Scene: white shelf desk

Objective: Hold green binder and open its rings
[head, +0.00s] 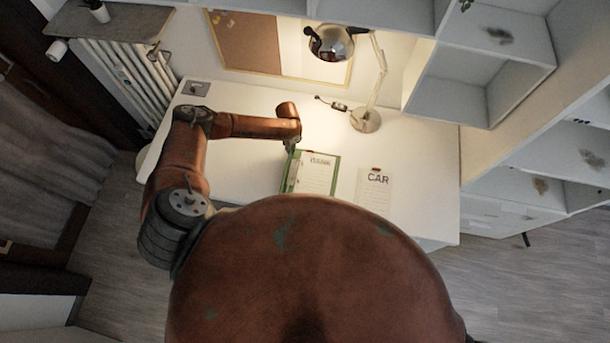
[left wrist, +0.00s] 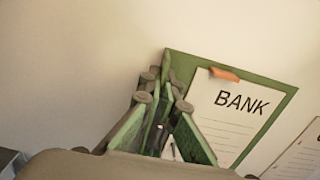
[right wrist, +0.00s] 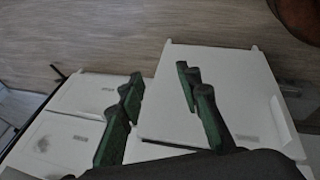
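The green binder (head: 334,176) lies on the white desk with a sheet marked "BANK" on it. In the left wrist view the binder (left wrist: 258,92) shows an orange-red tab at the top of the sheet. My left gripper (head: 291,149) is at the binder's upper left edge. In the left wrist view its fingers (left wrist: 165,88) are close together over that edge, with a narrow gap; whether they grip it I cannot tell. The rings are mostly hidden between the fingers. My right gripper (right wrist: 158,78) is open and empty, away from the binder, over a white furniture surface.
A sheet marked "CAR" (head: 375,195) lies right of the binder. A desk lamp (head: 366,121) stands behind. White shelves (head: 480,75) rise at the right. The desk (head: 425,170) is clear at the right. A radiator (head: 125,85) is at the left.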

